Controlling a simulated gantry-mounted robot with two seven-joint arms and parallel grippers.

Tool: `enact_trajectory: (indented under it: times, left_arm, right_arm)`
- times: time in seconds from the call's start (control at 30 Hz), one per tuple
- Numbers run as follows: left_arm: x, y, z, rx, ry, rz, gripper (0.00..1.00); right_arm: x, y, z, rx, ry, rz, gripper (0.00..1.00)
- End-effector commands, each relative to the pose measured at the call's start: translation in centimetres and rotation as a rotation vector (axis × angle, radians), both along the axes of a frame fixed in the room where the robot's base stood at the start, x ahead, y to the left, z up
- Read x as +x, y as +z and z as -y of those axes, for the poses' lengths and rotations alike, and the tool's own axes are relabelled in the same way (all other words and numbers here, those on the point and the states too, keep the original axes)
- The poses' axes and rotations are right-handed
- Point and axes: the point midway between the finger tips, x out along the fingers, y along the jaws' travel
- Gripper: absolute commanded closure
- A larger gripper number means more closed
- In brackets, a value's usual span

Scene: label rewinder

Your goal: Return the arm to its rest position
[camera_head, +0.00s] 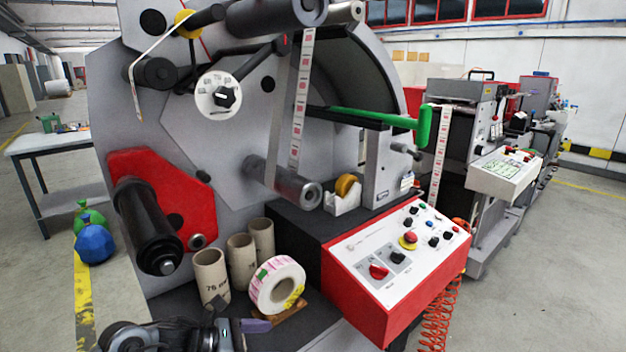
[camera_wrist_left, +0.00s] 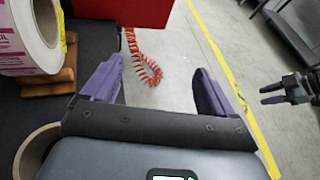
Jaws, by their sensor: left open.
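My left arm (camera_head: 170,338) comes in low at the bottom left of the head view. Its gripper (camera_head: 250,332) is partly cut off by the bottom edge, beside the label roll. In the left wrist view my left gripper (camera_wrist_left: 155,88) is open, with its two purple fingers wide apart and nothing between them. My right gripper (camera_wrist_left: 266,94) shows at the right edge of the left wrist view, over the floor, with its small purple fingers apart and empty. It is not in the head view.
The label roll (camera_head: 264,284) sits on a wooden cradle (camera_wrist_left: 50,82) left of my left gripper. Several cardboard cores (camera_head: 210,275) stand nearby. The red control box (camera_head: 373,312) and orange coiled hose (camera_wrist_left: 146,58) lie ahead. Floor (camera_wrist_left: 185,40) is clear to the right.

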Motion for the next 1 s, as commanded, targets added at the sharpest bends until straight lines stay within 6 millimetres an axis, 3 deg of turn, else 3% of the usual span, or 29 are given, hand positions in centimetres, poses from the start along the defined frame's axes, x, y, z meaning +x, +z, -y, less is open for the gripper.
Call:
enact_trajectory:
  times: [0.1, 0.37, 0.53, 0.67, 0.77, 0.87, 1.0]
  left_arm:
    - [-1.0, 0.7, 4.7, -0.039, -0.064, 0.0, 0.13]
    - [-2.7, -4.7, 4.9, -0.118, 0.212, -0.253, 0.13]
    - [-4.4, -8.1, 4.1, -0.226, 0.477, -0.473, 0.13]
    - [-6.7, -10.9, 2.0, -0.37, 0.767, -0.696, 0.13]
    - [-9.1, -12.9, -0.8, -0.512, 1.023, -0.871, 0.13]
    - [-12.1, -14.7, -4.1, -0.673, 1.289, -1.034, 0.13]
    - [-17.6, -16.6, -9.4, -0.936, 1.676, -1.22, 0.13]
  right_arm:
    - [-0.1, 0.0, 0.0, 0.002, -0.004, -0.001, 0.57]
    - [0.0, 0.0, 0.1, 0.001, -0.006, 0.001, 0.57]
    - [0.0, 0.0, 0.0, 0.003, -0.004, 0.0, 0.57]
    - [0.0, 0.0, 0.0, 0.002, -0.004, 0.0, 0.57]
    - [0.0, 0.0, 0.1, 0.0, -0.004, 0.001, 0.57]
    - [0.0, 0.0, 0.1, -0.002, -0.003, 0.001, 0.57]
    - [0.0, 0.0, 0.1, -0.003, -0.001, 0.001, 0.57]
